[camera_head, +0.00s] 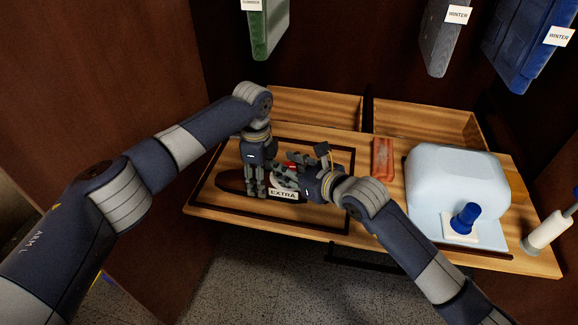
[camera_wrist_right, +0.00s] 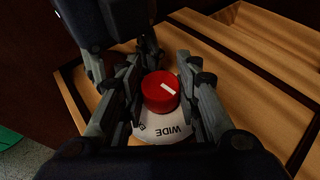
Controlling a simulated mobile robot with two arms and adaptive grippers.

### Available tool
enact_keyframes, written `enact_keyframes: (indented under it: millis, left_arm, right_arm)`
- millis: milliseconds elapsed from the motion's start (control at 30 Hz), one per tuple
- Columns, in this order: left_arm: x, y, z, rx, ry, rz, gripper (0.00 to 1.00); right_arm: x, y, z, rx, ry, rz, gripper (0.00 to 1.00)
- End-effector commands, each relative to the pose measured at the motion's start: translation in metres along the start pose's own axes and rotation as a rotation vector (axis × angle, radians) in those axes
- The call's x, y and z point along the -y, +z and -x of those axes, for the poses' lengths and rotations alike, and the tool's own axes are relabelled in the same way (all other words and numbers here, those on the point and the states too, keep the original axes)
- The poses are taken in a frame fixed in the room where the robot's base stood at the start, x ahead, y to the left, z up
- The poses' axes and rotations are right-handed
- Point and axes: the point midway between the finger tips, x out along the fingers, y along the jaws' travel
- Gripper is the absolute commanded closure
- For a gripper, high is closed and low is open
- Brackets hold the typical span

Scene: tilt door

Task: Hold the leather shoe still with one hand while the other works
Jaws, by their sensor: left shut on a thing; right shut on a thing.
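The dark brown leather shoe (camera_head: 230,182) lies on the wooden bench inside a dark outlined frame, partly hidden by both grippers. My left gripper (camera_head: 256,190) points down over the shoe and is shut on it. A white plate (camera_head: 283,194) reading "EXTRA" lies at the shoe's right part; in the right wrist view the plate (camera_wrist_right: 165,132) reads "WIDE". A red round knob (camera_wrist_right: 160,92) with a white mark stands on that plate. My right gripper (camera_wrist_right: 160,100) is shut on the knob, its fingers on both sides. In the head view the right gripper (camera_head: 290,176) hides most of the knob.
An orange-red block (camera_head: 383,158) and a pale blue rounded case (camera_head: 460,175) with a blue knob (camera_head: 465,217) stand to the right. A white roller (camera_head: 549,231) is at the far right. Open wooden boxes (camera_head: 425,122) line the back. Labelled bags (camera_head: 525,45) hang above.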

Motion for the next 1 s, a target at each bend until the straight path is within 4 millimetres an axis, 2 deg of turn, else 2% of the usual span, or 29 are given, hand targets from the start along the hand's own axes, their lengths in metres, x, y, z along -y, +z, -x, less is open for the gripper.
enact_keyframes:
  millis: [33,700,733,800,833,1000]
  left_arm:
    - [0.0004,-0.0025,0.0003,-0.004,-0.002,-0.002,0.88]
    - [0.0012,-0.0033,0.0006,-0.007,-0.006,-0.003,0.88]
    - [0.0012,-0.0033,0.0006,-0.007,-0.006,-0.003,0.88]
    - [0.0012,-0.0033,0.0006,-0.007,-0.006,-0.003,0.88]
    - [0.0011,-0.0032,0.0006,-0.007,-0.005,-0.003,0.88]
    - [0.0009,-0.0028,0.0004,-0.006,-0.004,-0.002,0.88]
  right_arm:
    - [-0.0045,-0.0028,-0.0008,-0.004,-0.003,-0.011,0.93]
    - [-0.0005,-0.0028,0.0003,-0.006,-0.051,-0.030,0.93]
    - [-0.0004,-0.0027,0.0003,-0.006,-0.051,-0.030,0.67]
    - [-0.0003,-0.0026,0.0003,-0.006,-0.052,-0.030,0.51]
    - [-0.0002,-0.0024,0.0004,-0.005,-0.052,-0.030,0.48]
    - [0.0006,-0.0014,0.0006,-0.003,-0.053,-0.028,0.48]
